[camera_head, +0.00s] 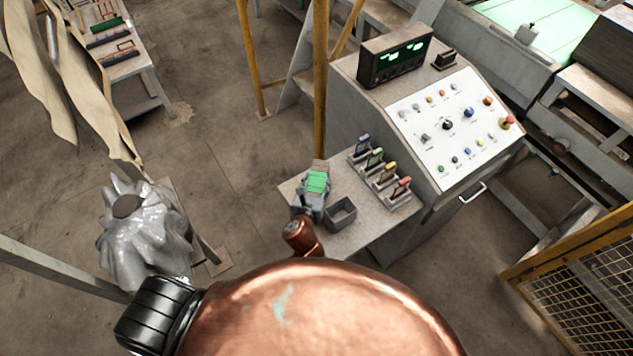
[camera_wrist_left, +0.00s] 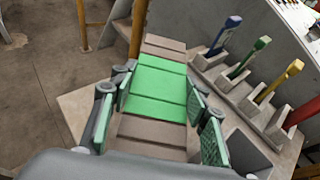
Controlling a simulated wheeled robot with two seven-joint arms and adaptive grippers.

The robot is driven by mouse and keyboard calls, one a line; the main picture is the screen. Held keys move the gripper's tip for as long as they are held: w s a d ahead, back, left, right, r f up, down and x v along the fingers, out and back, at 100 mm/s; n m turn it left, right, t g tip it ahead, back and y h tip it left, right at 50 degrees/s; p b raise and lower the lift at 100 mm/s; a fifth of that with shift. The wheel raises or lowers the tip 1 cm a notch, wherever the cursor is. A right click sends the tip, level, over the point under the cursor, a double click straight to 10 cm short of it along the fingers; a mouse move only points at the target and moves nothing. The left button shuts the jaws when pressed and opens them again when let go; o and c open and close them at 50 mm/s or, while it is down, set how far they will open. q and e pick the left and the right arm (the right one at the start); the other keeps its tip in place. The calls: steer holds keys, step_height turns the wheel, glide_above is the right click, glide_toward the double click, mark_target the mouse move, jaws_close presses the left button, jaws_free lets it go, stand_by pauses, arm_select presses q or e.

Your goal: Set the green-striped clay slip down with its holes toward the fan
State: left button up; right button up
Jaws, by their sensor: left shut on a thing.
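The green-striped clay slip (camera_head: 318,182) is a flat brownish block with a broad green band across it. It also shows in the left wrist view (camera_wrist_left: 157,92), with seams across its face and its long side pointing away from me. My left gripper (camera_head: 312,197) is shut on it; its green-padded fingers press on both sides (camera_wrist_left: 160,110). The slip is over the left part of the small grey table (camera_head: 345,240). I cannot tell whether it touches the top. No holes show on its visible face. I make out no fan. My right gripper is not in view.
A small open grey bin (camera_head: 341,213) stands just right of my gripper. Beyond it is a rack (camera_head: 391,193) with blue, green, yellow and red handled pieces. A control console (camera_head: 450,120) rises behind. A yellow post (camera_head: 320,80) stands close behind the table.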

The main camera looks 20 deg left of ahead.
arm_select(q)
steer(key=o, duration=1.3)
